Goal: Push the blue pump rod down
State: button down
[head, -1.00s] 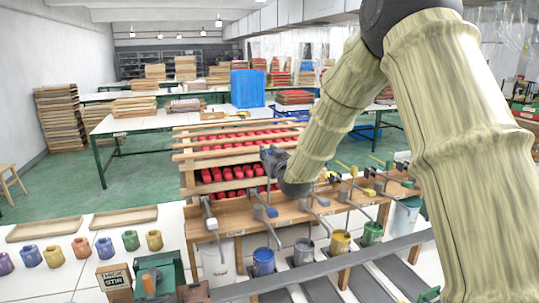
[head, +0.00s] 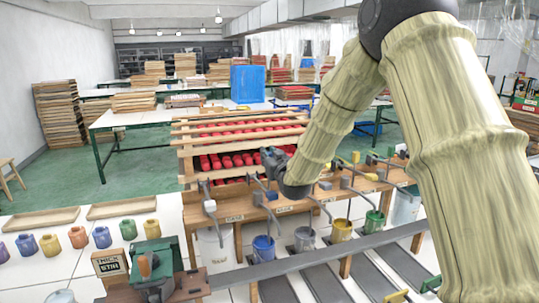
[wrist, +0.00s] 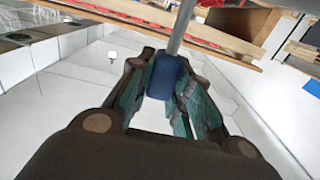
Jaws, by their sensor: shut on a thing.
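In the wrist view, my gripper (wrist: 163,95) is shut on the blue pump rod (wrist: 163,77). Its dark blue grip sits between the finger pads, and a grey shaft runs from it toward the top of the picture. In the head view, my gripper (head: 272,158) is above the wooden pump bench (head: 240,212), in front of the red-filled rack. The blue pump's lever (head: 270,196) shows below my gripper, with a blue bucket (head: 263,248) underneath.
Other pumps (head: 209,203) stand along the bench on both sides. Grey, yellow (head: 341,231) and green buckets stand right of the blue one. Several small coloured jars (head: 50,244) and a green device (head: 155,262) are at the lower left.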

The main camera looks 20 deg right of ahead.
jog(key=shift+f, duration=0.65)
jog(key=c, duration=1.3)
grip_release()
jog(key=shift+r, duration=0.15)
jog(key=s, duration=1.2)
jog(key=shift+d, duration=0.25)
